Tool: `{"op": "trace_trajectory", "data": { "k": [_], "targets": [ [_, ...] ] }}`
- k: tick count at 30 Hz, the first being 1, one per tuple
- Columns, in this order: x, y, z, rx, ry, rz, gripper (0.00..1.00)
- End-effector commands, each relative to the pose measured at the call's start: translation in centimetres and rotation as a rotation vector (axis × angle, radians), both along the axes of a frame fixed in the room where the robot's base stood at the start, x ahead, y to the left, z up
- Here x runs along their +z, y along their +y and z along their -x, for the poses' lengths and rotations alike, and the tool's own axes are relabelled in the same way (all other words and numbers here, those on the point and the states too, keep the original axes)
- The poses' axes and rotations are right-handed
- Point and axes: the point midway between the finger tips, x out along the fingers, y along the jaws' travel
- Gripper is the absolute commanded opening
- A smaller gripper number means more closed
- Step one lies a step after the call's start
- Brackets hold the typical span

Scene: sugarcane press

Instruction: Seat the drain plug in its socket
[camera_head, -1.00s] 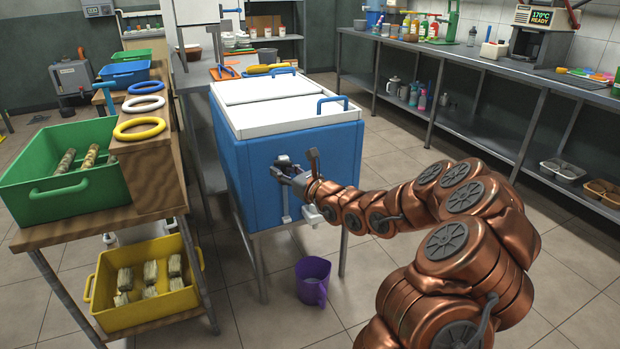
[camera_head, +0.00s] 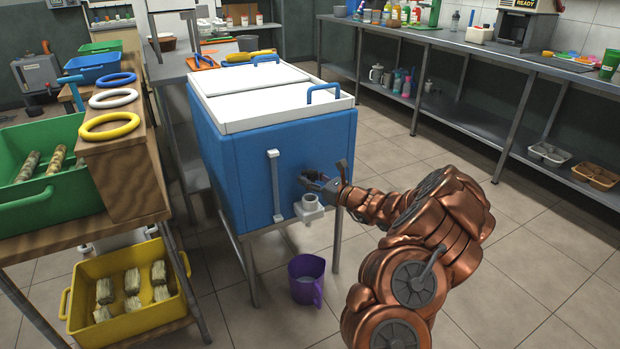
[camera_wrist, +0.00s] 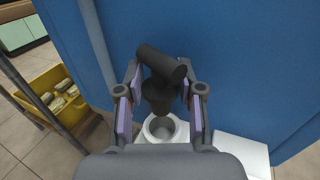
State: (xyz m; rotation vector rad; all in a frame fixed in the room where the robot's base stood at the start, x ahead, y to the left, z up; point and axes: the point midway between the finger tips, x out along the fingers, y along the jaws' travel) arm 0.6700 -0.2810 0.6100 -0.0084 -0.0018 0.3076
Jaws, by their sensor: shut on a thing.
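My gripper (camera_head: 316,180) is shut on the dark grey drain plug (camera_wrist: 160,78), close to the front of the blue cooler box (camera_head: 250,160). In the wrist view the plug sits between the two finger pads, with a crosswise handle on top and a narrower stem below. The white socket (camera_head: 311,203) sticks out low on the box front. Its round opening also shows in the wrist view (camera_wrist: 161,128), just below the plug. The plug appears above and apart from the socket.
A purple jug (camera_head: 307,279) stands on the floor below the socket. A white vertical pipe (camera_head: 275,187) runs up the box front. A yellow crate (camera_head: 130,290) with several bundles is at the lower left. The floor at right is clear.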

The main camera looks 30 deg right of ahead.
Motion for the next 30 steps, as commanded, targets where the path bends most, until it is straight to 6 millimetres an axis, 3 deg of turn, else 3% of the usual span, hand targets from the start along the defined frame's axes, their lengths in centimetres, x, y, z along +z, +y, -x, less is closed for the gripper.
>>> {"op": "trace_trajectory", "data": {
  "k": [15, 30],
  "targets": [
    [-4.6, -0.2, 0.1, -0.004, 0.001, 0.001, 0.00],
    [-4.8, -0.2, 0.1, -0.004, 0.000, 0.000, 0.00]
  ]
}}
